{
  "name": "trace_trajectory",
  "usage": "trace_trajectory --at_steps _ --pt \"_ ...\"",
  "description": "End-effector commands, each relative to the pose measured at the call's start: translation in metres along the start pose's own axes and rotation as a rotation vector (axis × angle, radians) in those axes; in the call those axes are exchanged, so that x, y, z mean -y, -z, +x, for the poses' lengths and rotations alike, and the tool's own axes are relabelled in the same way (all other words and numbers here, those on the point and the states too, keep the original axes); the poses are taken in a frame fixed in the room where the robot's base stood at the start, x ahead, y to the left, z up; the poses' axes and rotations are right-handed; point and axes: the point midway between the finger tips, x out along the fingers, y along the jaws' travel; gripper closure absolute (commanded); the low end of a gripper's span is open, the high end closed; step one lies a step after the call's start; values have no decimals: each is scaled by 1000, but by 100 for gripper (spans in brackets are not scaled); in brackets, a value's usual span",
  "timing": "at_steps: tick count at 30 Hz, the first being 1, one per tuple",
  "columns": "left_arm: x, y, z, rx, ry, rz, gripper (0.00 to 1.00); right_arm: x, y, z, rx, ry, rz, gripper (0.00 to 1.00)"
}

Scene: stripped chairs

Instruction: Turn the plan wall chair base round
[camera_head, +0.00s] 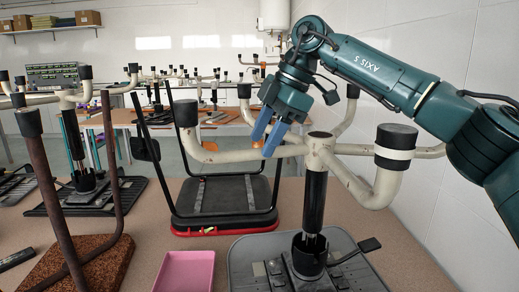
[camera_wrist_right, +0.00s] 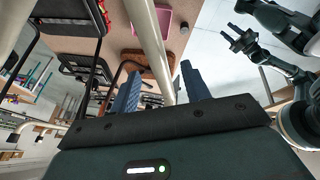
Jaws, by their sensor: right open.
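The nearest chair base (camera_head: 319,150), by the white wall, is a cream star of bent legs with black end caps. It stands upside down on a black column (camera_head: 314,200) that rises from a mechanism on a grey seat shell (camera_head: 247,262). My right gripper (camera_head: 262,148) reaches down from above, its two blue fingers apart at a leg left of the hub. In the right wrist view a cream leg (camera_wrist_right: 148,45) runs between the two fingers (camera_wrist_right: 160,80); contact cannot be told. A dark gripper (camera_wrist_right: 238,40), seemingly my left, shows small there; its jaws are unclear.
A pink tray (camera_head: 185,272) lies left of the grey shell. A black metal chair frame (camera_head: 225,195) stands behind, a brown frame with a cork-like pad (camera_head: 92,265) at left. More upturned bases stand on tables beyond. The white wall (camera_head: 440,200) bounds the right.

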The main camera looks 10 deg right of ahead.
Motion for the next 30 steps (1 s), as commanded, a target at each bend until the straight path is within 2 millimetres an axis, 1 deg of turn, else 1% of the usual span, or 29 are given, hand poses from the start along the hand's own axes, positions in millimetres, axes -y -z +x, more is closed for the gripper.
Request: trace_trajectory --at_steps 1,6,10,17,30 --pt "0 1 0 -2 1 -1 64 0 0 9 0 2 -1 53" --pt "1 2 0 -6 3 0 64 0 0 24 -1 1 -1 53" --pt "1 3 0 -7 4 -2 64 0 0 28 -1 0 -1 53" --pt "1 3 1 -8 4 -3 64 0 0 28 -1 -1 0 54" --pt "1 3 1 -7 3 -3 64 0 0 27 -1 -1 -1 90"
